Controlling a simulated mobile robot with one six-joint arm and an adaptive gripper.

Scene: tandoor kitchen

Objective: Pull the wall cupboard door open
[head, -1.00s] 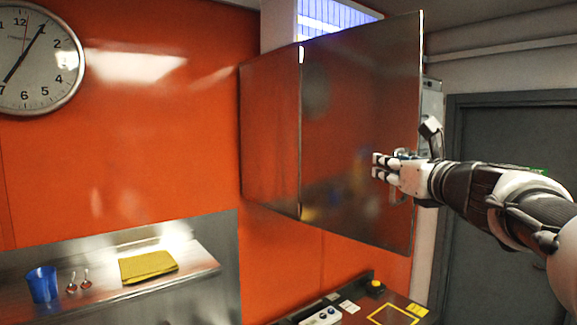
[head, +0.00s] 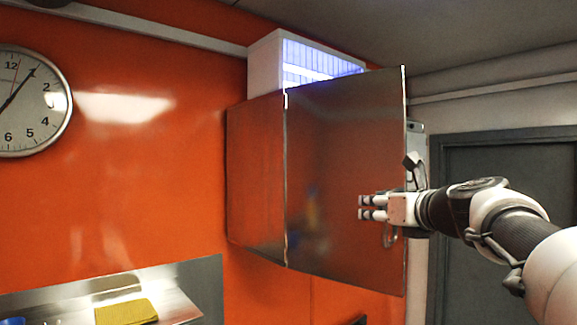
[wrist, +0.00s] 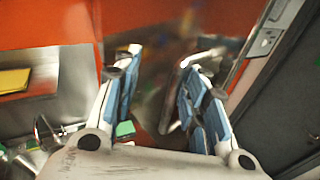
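The wall cupboard is a steel box on the orange wall, and its front door (head: 335,180) looks shut in the head view. A bar handle (head: 391,237) shows near the door's right edge, partly hidden by my gripper (head: 362,207). In the wrist view the handle (wrist: 174,92) lies in the gap between the fingers of my gripper (wrist: 165,85), closer to the right finger. The fingers, with blue pads, are apart and not closed on the handle. I cannot tell whether the right finger touches it.
A white unit with a lit grille (head: 300,62) is above the cupboard. A grey door (head: 510,215) stands at the right. A steel shelf (head: 75,292) with a yellow cloth (head: 126,312) is at lower left. A clock (head: 30,102) hangs left.

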